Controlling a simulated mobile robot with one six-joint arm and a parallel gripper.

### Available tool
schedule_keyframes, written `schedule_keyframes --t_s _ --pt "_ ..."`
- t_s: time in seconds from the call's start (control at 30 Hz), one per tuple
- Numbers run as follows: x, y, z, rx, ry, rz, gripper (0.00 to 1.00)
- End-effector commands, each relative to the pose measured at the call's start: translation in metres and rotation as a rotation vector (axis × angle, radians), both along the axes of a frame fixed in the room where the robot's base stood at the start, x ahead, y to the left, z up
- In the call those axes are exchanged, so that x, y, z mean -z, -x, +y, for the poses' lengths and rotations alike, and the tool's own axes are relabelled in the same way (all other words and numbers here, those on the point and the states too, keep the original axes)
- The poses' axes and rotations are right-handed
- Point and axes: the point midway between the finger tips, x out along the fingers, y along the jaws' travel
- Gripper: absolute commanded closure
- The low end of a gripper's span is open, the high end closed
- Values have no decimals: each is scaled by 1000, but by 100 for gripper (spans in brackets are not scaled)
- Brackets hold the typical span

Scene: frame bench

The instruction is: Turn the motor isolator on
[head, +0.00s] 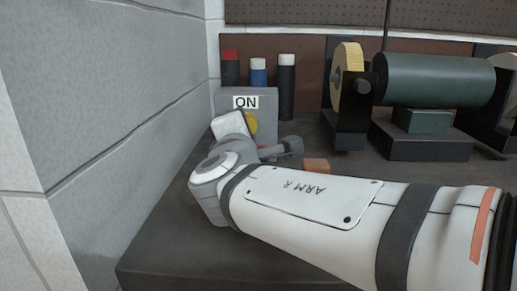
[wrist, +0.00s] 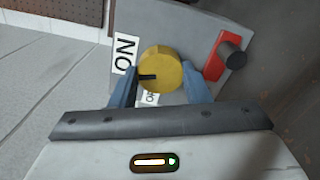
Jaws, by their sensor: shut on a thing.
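The motor isolator is a grey box (head: 275,103) with an ON label (head: 246,102) on its upper front. Its round yellow knob (head: 252,122) is partly hidden by my wrist in the head view. In the wrist view, my gripper (wrist: 160,72) is shut on the yellow knob (wrist: 165,62), one blue-grey finger on each side. The knob's black mark (wrist: 148,77) points left in that view, between the ON label (wrist: 125,53) and the partly covered OFF label (wrist: 150,99). A red piece with a black knob (wrist: 233,53) is on the box's right.
Several capped cylinders, one with a blue body (head: 258,76), stand behind the box. A dark green motor (head: 435,80) with a pale wheel (head: 347,70) stands to the right. A small orange-brown block (head: 316,165) lies near my arm. A grey wall (head: 120,110) rises close on the left.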

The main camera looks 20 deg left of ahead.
Motion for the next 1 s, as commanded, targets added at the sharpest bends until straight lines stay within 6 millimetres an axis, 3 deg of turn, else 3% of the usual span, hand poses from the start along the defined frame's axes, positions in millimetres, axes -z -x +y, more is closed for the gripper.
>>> schedule_keyframes --t_s 0.77,0.8,1.0 --pt "1 0 0 1 -89 30 80" --pt "1 0 0 1 -89 30 54" --pt "0 0 0 1 -89 30 38"
